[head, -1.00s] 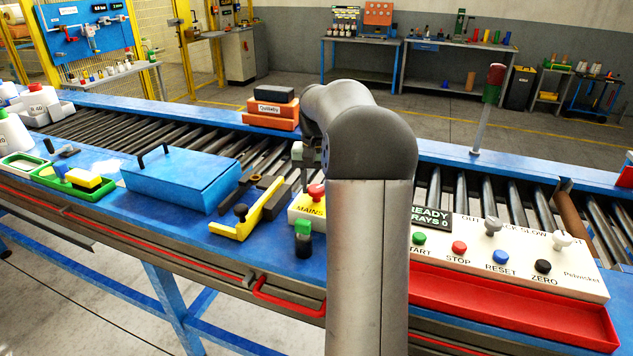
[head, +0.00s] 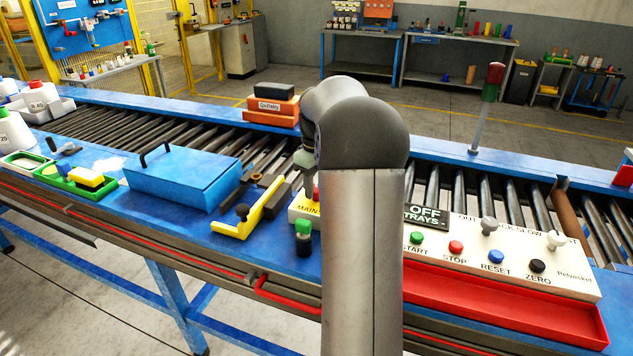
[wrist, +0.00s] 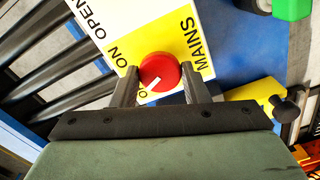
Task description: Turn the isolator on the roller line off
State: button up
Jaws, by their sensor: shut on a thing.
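The isolator is a red round knob (wrist: 160,70) on a yellow and white plate (wrist: 172,28) marked MAINS, ON and OPEN. My gripper (wrist: 160,80) has one finger on each side of the knob and is shut on it. The white mark on the knob points down-left in the wrist view, towards a partly hidden label that starts with O. In the head view the MAINS box (head: 304,208) is partly hidden behind my arm, with only a sliver of red knob showing. The display (head: 425,215) on the roller line's panel reads OFF, TRAYS.
A yellow bracket with a black knob (head: 241,212) and a green-topped part (head: 303,232) stand close to the MAINS box. A blue lidded box (head: 185,180) lies left. The white button panel (head: 520,255) and a red tray (head: 500,310) are right of my arm.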

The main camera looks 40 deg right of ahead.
jog(key=shift+r+n+p, duration=0.1)
jog(key=shift+n+p, duration=0.2)
jog(key=shift+n, duration=1.7)
jog(key=o, duration=1)
notch_tip(320, 180, up, 17)
jog(key=shift+r, duration=0.2)
jog(key=shift+a, duration=0.1)
